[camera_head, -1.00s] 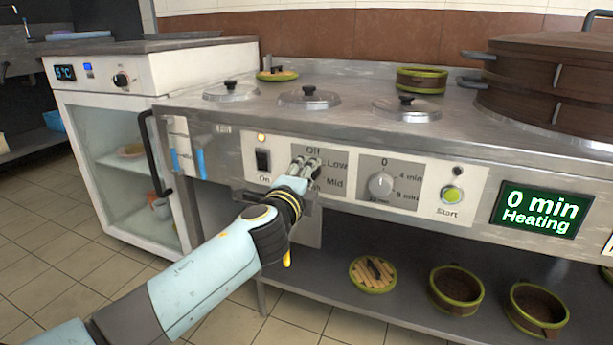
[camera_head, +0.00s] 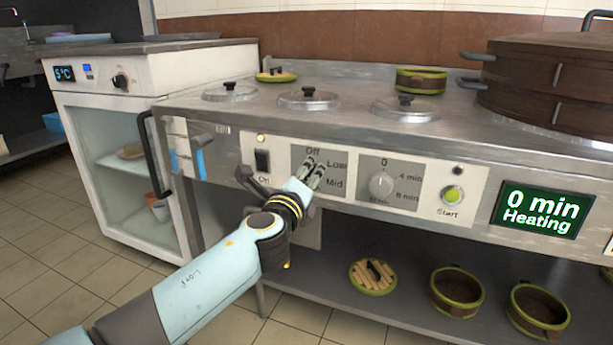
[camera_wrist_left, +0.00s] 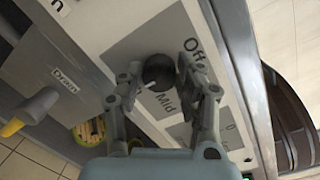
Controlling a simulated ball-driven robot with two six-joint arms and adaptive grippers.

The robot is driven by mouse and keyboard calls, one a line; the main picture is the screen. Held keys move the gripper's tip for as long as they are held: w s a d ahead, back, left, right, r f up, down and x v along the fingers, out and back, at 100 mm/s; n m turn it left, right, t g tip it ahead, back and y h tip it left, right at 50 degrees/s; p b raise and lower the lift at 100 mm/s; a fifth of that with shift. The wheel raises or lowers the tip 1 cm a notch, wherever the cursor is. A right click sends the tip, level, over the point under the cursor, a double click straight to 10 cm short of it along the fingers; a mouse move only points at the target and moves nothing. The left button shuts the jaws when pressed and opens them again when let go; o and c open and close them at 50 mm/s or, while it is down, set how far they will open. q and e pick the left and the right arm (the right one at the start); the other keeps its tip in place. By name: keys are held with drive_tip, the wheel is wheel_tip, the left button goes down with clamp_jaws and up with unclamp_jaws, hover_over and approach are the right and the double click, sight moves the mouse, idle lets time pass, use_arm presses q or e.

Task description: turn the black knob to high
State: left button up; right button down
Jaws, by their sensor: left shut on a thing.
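The black knob (camera_wrist_left: 155,70) shows in the left wrist view between the two fingers of my left gripper (camera_wrist_left: 160,72), which is shut on it. A white mark on the knob points down and left in that view, close by the Mid label. In the head view my left gripper (camera_head: 314,168) reaches the grey dial plate (camera_head: 331,192) and hides the knob. The labels Off, Low and Mid can be read there; the High label is hidden behind the gripper. My right gripper is not in view.
Right of the plate are a grey timer knob (camera_head: 381,185), a green Start button (camera_head: 453,194) and a screen (camera_head: 543,210) reading 0 min Heating. A black switch (camera_head: 262,160) is at its left. A black handle (camera_head: 155,155) sticks out from the cabinet further left.

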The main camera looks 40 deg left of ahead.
use_arm(q)
drive_tip(key=shift+f, duration=0.15)
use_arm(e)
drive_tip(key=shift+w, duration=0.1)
use_arm(q)
drive_tip(key=o, duration=1.1)
drive_tip(key=shift+o, duration=0.2)
drive_tip(key=shift+s+d, duration=0.15)
drive_tip(key=shift+s, duration=0.15)
drive_tip(key=v, duration=1.1)
drive_tip(key=shift+s, duration=0.15)
